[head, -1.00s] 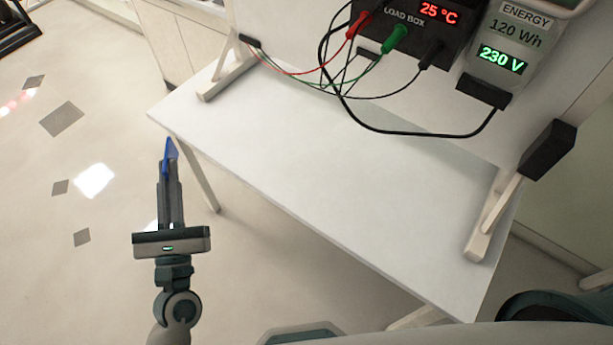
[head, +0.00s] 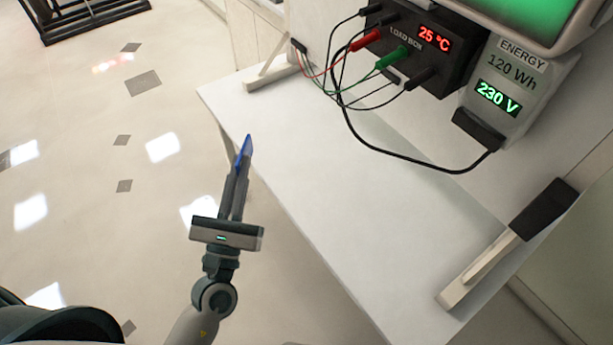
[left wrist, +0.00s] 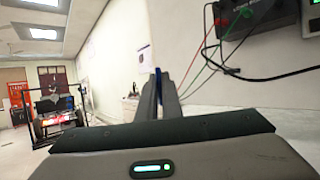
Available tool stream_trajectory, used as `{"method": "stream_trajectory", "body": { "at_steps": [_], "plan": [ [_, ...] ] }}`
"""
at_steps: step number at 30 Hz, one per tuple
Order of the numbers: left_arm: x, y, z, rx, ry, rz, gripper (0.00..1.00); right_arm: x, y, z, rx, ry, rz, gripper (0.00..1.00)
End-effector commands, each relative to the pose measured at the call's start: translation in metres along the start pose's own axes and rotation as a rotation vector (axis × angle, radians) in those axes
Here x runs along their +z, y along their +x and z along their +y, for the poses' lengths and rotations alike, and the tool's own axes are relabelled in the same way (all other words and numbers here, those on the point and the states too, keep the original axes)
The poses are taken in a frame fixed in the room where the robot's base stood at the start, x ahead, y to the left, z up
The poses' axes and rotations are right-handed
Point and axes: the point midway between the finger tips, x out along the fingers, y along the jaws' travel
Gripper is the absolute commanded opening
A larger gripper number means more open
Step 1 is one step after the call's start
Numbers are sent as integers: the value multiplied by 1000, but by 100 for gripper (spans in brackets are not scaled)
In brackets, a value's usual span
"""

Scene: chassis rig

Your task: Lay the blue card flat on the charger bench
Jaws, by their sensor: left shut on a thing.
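The blue card (head: 245,151) is held on edge at the tips of my left gripper (head: 240,172). In the head view it shows as a narrow blue sliver just off the left edge of the white charger bench (head: 330,190). In the left wrist view the card (left wrist: 158,72) is a thin blue strip between the fingers, mostly hidden by them. The left gripper is shut on it. The bench top is bare in its middle and front. My right gripper is not in view.
A load box (head: 425,45) with red, green and black leads stands at the back of the bench, beside an energy meter (head: 510,85). A black cable (head: 400,155) loops over the back of the top. A slanted support (head: 510,250) stands at the right.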

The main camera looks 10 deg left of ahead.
Motion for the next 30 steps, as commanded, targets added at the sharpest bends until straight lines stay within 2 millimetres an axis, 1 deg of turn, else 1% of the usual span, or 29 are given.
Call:
{"method": "stream_trajectory", "body": {
  "at_steps": [4, 11, 14, 17, 20, 23, 27, 30],
  "plan": [
    [0, 0, 0, 0, 0, 0, 0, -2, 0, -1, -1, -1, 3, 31],
    [-1, 2, -1, -4, 6, 2, 0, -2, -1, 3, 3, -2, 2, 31],
    [-5, 6, -6, -18, 23, 8, 0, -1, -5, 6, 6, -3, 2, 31],
    [-14, 15, -14, -47, 62, 24, 0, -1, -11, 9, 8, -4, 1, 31],
    [-28, 28, -27, -100, 136, 52, 0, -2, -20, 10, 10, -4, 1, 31],
    [-48, 42, -41, -181, 254, 92, 0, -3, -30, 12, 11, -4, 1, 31],
    [-76, 58, -58, -316, 451, 151, 0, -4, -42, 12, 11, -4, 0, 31],
    [-92, 66, -67, -409, 587, 183, 0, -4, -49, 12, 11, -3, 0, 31]
  ]
}}
